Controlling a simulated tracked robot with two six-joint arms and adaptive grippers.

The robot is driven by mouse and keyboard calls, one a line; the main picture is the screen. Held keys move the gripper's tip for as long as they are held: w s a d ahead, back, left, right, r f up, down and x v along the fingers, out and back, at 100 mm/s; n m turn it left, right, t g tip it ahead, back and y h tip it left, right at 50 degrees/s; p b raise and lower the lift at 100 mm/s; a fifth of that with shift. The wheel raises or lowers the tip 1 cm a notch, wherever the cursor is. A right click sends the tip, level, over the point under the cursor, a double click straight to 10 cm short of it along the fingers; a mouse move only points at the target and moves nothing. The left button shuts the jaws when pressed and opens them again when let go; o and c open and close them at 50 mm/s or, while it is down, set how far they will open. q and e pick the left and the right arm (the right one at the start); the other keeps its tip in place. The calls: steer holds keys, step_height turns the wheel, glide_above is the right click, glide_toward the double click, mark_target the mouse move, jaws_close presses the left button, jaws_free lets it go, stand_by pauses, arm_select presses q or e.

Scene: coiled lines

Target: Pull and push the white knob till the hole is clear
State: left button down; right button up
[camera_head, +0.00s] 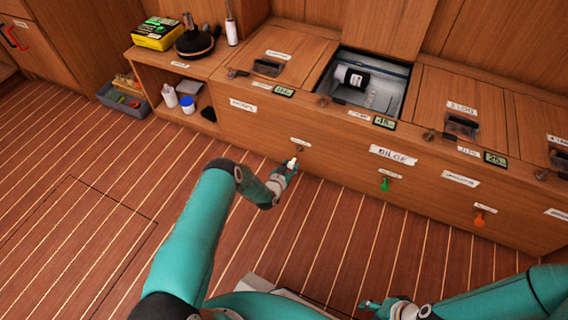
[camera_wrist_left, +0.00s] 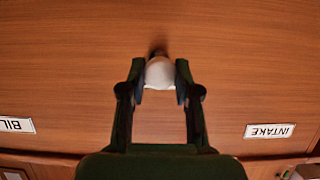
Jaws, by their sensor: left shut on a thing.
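The white knob (camera_head: 291,163) sticks out from the front of the wooden bench, under a small label. In the left wrist view the knob (camera_wrist_left: 160,73) sits between my two fingers, with a dark stem behind it going into the panel. My left gripper (camera_head: 286,168) is shut on it; in the wrist view the fingers (camera_wrist_left: 160,80) press on both sides. My right gripper (camera_head: 372,304) is low in the head view, away from the bench, and its jaws are too small to judge. An open compartment (camera_head: 404,72) in the bench top holds a dark and white cylinder (camera_head: 351,77).
A green knob (camera_head: 384,184) and an orange knob (camera_head: 479,219) hang on the same front to the right. A "BILGE" label (camera_head: 393,155) and closed lids (camera_head: 277,55) are nearby. A grey crate (camera_head: 124,101) stands at the left. The striped floor before the bench is clear.

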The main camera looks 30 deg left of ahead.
arm_select(q)
steer(key=shift+s+d, duration=0.15)
steer(key=shift+d, duration=0.05)
steer(key=c, duration=0.8)
jaws_free()
steer(key=shift+a, duration=0.1)
steer(key=shift+c, duration=0.2)
steer(key=shift+s, duration=0.1)
steer(key=a+v, duration=0.1)
steer(key=v, duration=1)
steer(key=shift+s+d, duration=0.4)
steer(key=shift+d, duration=0.05)
